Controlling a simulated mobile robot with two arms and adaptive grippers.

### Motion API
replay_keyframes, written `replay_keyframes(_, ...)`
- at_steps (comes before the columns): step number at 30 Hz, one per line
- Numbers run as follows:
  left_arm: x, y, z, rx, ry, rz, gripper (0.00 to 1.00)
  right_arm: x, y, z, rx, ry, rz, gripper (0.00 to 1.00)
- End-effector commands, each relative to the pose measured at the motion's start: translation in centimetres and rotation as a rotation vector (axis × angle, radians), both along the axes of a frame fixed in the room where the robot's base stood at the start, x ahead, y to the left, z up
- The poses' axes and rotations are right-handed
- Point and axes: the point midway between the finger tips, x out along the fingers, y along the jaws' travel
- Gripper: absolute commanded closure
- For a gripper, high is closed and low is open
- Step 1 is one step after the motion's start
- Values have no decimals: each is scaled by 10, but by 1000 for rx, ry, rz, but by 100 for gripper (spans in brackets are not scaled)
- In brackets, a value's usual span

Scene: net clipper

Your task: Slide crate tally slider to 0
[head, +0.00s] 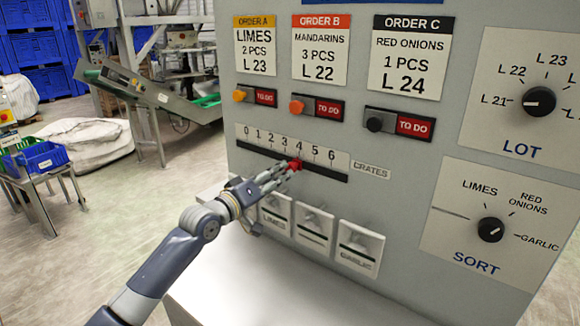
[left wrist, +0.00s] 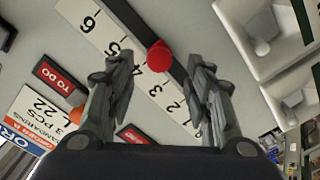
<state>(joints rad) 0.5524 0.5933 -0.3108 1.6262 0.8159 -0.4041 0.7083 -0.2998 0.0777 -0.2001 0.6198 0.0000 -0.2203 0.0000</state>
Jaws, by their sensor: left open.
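The crate tally slider is a red knob (head: 297,163) on a black horizontal slot (head: 325,173) under a white scale (head: 262,135) marked 0 to 6. The knob stands near the 4 mark. My left gripper (head: 287,172) reaches to the panel at the knob, its fingers open. In the left wrist view the red knob (left wrist: 159,56) shows in the gap between the two fingertips of my left gripper (left wrist: 158,65), with space on both sides. I cannot tell how deep the knob sits between them. My right gripper is not in view.
Below the slot are several white bin switches, such as the garlic one (head: 357,248). Above are three TO DO order buttons, one orange-red (head: 297,107). LOT (head: 539,101) and SORT (head: 491,230) dials stand to the right. A white ledge (head: 215,280) lies below.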

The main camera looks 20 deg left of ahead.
Motion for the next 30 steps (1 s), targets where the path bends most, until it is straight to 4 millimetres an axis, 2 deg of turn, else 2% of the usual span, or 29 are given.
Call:
replay_keyframes(6, 35, -13, 2, 0, 0, 0, 53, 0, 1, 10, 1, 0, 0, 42)
replay_keyframes(12, 53, -20, 0, 1, 0, -1, 53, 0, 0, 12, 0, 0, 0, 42)
replay_keyframes(25, 59, -22, 0, 1, 0, -1, 53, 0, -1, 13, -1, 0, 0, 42)
replay_keyframes(26, 59, -22, 0, 1, 0, -1, 57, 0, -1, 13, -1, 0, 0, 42)
replay_keyframes(30, 59, -22, 0, 1, 0, -1, 89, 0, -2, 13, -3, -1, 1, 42)
